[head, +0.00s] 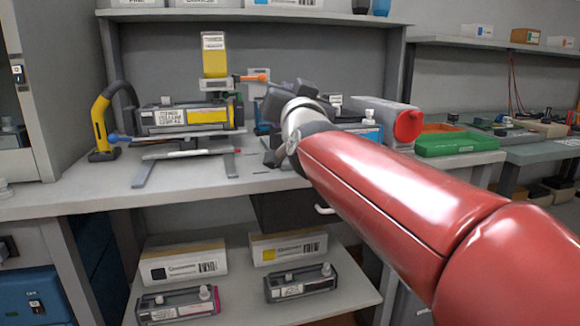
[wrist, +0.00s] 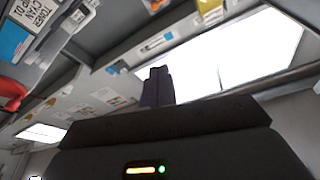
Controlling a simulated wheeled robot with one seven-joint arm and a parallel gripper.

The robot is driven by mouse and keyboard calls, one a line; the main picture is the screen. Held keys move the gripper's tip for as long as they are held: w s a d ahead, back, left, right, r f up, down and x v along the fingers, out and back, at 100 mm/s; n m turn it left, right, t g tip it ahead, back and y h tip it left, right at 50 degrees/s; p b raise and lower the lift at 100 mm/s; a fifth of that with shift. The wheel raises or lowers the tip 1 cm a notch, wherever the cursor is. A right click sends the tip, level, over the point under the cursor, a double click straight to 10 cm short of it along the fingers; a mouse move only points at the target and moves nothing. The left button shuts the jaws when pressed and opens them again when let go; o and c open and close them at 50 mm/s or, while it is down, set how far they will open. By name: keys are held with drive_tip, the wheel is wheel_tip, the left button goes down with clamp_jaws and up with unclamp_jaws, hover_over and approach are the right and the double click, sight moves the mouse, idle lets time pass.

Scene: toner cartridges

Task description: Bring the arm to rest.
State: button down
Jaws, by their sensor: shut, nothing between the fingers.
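My red arm reaches from the lower right over the bench in the head view. My gripper (wrist: 158,74) shows in the wrist view as dark fingers standing together, with nothing between them. In the head view the dark wrist end hangs above the bench (head: 75,201), and the fingertips are not clear there. The wrist view looks upward, past the gripper to shelves and ceiling lights.
A toner cartridge with a yellow label (head: 186,117) sits on a stand at left, under a yellow bottle (head: 214,56). A yellow-and-black tool (head: 101,128) stands beside it. A red-ended grey cylinder (head: 385,115) and a green tray (head: 455,143) lie right of the wrist.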

drive_tip(key=s+d+f+g+h, duration=0.1)
drive_tip(key=s+d+f+g, duration=0.4)
drive_tip(key=s+f, duration=0.4)
drive_tip(key=s+d+f+n+g+h, duration=0.1)
drive_tip(key=s+d+f+g, duration=0.4)
drive_tip(key=s+f, duration=0.5)
drive_tip(key=s+d+f+g+h, duration=0.2)
drive_tip(key=s+d+f+g, duration=0.3)
drive_tip(key=f, duration=1.2)
drive_tip(key=s, duration=0.4)
drive_tip(key=shift+s+d+f, duration=0.3)
